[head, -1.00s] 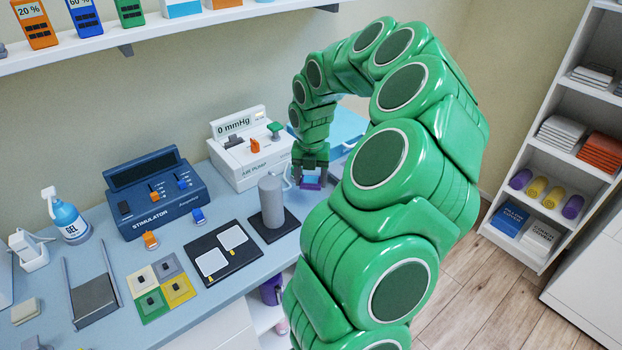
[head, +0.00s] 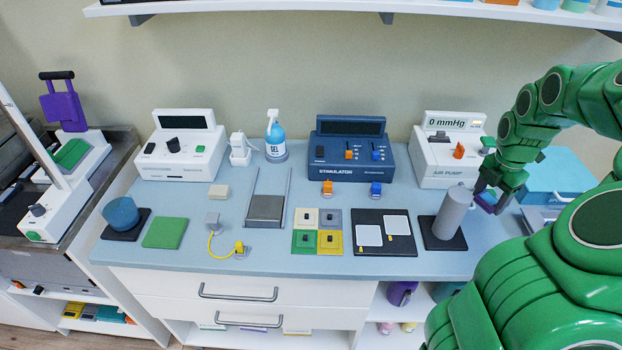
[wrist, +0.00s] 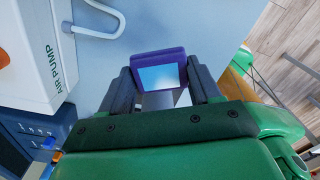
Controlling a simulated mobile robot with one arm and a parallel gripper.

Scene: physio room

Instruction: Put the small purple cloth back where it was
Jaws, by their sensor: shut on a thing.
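My gripper (head: 490,194) is at the right part of the counter, in front of the air pump and just right of the grey cylinder in the picture. In the wrist view the purple piece (wrist: 158,56) sits between the two dark fingers of my gripper (wrist: 162,88), with a pale blue, shiny face towards the camera. I cannot tell whether it touches the counter. Its earlier place cannot be told from these frames.
The grey cylinder (head: 453,212) stands upright on a dark pad close to my gripper. The white air pump (head: 447,160) is behind, and a teal-lidded box (head: 556,172) is to the right. The stimulator (head: 350,150) and colored pads (head: 318,232) are further left. A shelf (head: 300,12) runs above.

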